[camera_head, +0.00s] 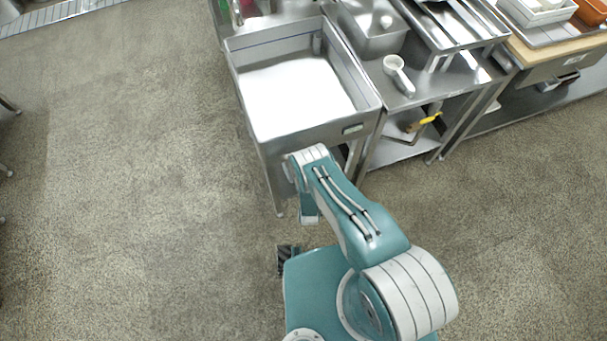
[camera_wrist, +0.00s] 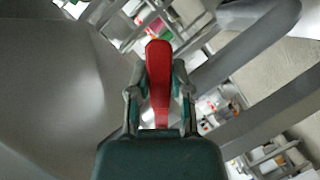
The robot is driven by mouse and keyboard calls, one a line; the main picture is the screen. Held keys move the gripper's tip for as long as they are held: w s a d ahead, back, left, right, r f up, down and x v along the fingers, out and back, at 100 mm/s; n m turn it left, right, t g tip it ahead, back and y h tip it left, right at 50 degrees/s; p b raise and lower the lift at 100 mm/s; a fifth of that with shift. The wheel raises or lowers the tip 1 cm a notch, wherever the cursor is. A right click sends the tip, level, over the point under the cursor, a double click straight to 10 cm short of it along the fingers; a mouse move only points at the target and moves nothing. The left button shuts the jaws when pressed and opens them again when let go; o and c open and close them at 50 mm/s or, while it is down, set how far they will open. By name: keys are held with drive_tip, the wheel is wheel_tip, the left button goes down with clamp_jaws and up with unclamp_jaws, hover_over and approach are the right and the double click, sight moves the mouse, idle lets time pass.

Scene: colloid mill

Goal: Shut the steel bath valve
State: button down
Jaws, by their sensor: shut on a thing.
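A red lever handle (camera_wrist: 158,55) stands between the fingers of my gripper (camera_wrist: 160,82) in the wrist view. The fingers sit on both sides of the handle and are shut on it. The handle's joint to the valve body is not clear. The steel bath (camera_head: 253,128) shows in the head view as a rectangular basin with white contents or a bright bottom. My arm reaches to its near edge. In the head view my gripper and the red handle are hidden by my arm and the bath.
A yellow-handled valve (camera_head: 428,119) is under the steel counter right of the bath. A white scoop-like cup (camera_head: 397,72) lies on that counter. Grey metal surfaces (camera_wrist: 65,85) crowd the left of the wrist view. Open floor (camera_head: 150,170) lies left of the bath.

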drive_tip(key=r+n, duration=0.1)
drive_tip(key=d+r+n+t, duration=0.1)
drive_tip(key=n, duration=0.1)
drive_tip(key=shift+w+r+t+h, duration=0.2)
drive_tip(key=shift+t+h, duration=0.1)
drive_tip(key=shift+h, duration=0.1)
drive_tip(key=shift+r+n+t, duration=0.3)
drive_tip(key=shift+r+n, duration=0.1)
drive_tip(key=shift+n, duration=0.45)
drive_tip(key=shift+r+n+t, duration=0.3)
drive_tip(key=shift+r+n, duration=0.1)
drive_tip(key=shift+n, duration=0.45)
drive_tip(key=shift+h, duration=0.3)
drive_tip(key=c, duration=0.5)
unclamp_jaws()
drive_tip(key=shift+c, duration=0.2)
drive_tip(key=shift+a, duration=0.1)
